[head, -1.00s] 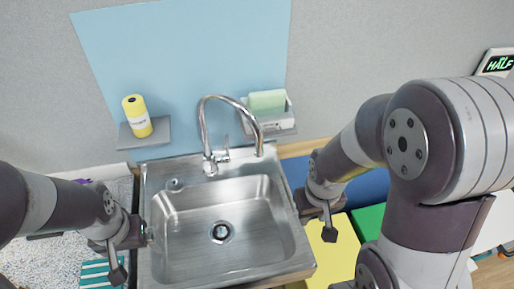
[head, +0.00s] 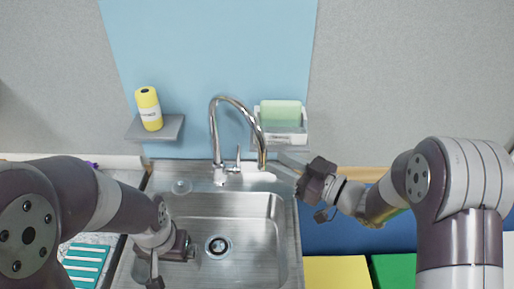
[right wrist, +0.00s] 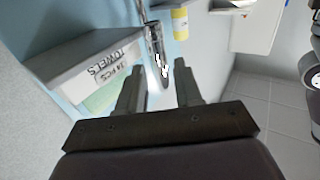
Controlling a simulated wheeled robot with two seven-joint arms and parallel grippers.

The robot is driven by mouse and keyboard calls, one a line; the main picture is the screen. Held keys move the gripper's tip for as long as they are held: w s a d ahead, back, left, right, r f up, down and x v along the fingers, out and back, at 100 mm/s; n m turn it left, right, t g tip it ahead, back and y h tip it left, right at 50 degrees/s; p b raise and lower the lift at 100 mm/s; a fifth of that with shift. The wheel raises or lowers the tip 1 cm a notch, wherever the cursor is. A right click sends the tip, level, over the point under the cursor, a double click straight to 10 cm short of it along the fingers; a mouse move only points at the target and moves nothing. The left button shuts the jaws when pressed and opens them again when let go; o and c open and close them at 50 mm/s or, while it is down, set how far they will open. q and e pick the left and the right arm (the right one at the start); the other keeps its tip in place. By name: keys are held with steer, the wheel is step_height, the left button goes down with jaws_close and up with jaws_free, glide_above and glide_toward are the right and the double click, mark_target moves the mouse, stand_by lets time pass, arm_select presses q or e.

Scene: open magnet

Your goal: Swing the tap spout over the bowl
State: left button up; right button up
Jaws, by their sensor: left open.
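The chrome tap spout (head: 262,150) arches up from the back of the sink and swings out to the right. Its tip hangs near the sink's back right ledge, not over the steel bowl (head: 250,235). My right gripper (head: 280,168) is beside the spout tip, on its right, fingers pointing left. In the right wrist view the spout (right wrist: 157,45) shows between and just beyond the open fingers (right wrist: 160,72); I cannot tell whether they touch it. My left gripper (head: 192,250) is open and empty at the bowl's left side. The tap lever (head: 238,158) stands right of the tap base.
A white holder with a green towel pack (head: 281,114) is on the wall just behind my right gripper. A yellow bottle (head: 150,108) stands on a grey shelf (head: 170,128) at left. Yellow (head: 337,272) and green (head: 393,270) panels lie right of the sink.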

mark_target(266, 156)
steer(key=p+x, duration=0.1)
steer(key=x, duration=0.6)
steer(key=shift+w+a, duration=0.3)
jaws_close()
